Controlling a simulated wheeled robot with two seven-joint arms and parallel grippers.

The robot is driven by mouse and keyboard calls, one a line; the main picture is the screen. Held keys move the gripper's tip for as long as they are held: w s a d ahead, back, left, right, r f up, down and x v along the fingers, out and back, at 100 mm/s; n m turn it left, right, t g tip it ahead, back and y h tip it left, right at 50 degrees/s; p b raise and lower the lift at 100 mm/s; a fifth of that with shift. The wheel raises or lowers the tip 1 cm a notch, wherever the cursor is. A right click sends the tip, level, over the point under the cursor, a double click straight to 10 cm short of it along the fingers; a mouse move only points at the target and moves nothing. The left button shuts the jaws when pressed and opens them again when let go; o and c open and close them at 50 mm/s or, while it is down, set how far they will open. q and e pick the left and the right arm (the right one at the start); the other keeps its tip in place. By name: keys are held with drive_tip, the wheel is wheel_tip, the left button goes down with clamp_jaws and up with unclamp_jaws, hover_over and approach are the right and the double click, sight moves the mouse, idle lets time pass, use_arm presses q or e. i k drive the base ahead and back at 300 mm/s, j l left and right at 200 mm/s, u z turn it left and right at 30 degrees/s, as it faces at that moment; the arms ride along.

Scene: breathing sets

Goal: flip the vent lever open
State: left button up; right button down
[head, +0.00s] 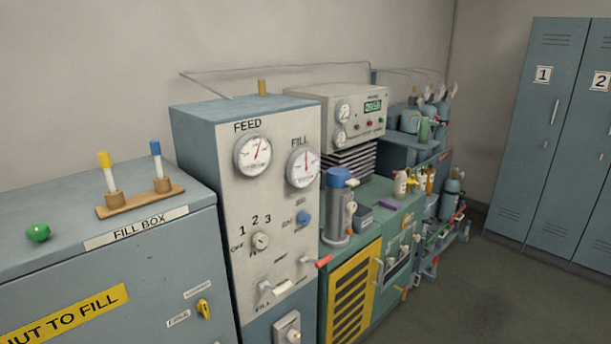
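The grey-white fill panel (231,185) stands in the middle left, with a FEED gauge (253,155) and a FILL gauge (303,167) at its top. Low on its face are a lever with a red handle (318,262) and a lever with a white handle (277,288). The red handle sticks out to the right near the panel's right edge. The small lettering near these levers is too blurred to read surely, so I cannot tell which is the vent lever or how it is set. Neither of my grippers is in view.
The fill box (120,262) stands at left, with a green knob (38,232) and a wooden rack (140,203) on top. A green bench (385,215) with a blue-topped cylinder (338,205) stands right of the panel. Lockers (545,130) stand far right; the floor (480,290) before them is clear.

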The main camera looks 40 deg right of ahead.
sight(318, 262)
drive_tip(key=l+z, duration=0.1)
drive_tip(key=z, duration=0.35)
drive_tip(key=i+z, duration=0.1)
drive_tip(key=z, duration=0.35)
drive_tip(key=l+z, duration=0.1)
drive_tip(key=z, duration=0.35)
drive_tip(key=i+l, duration=0.1)
drive_tip(key=i+z, duration=0.05)
drive_tip(key=i, duration=0.05)
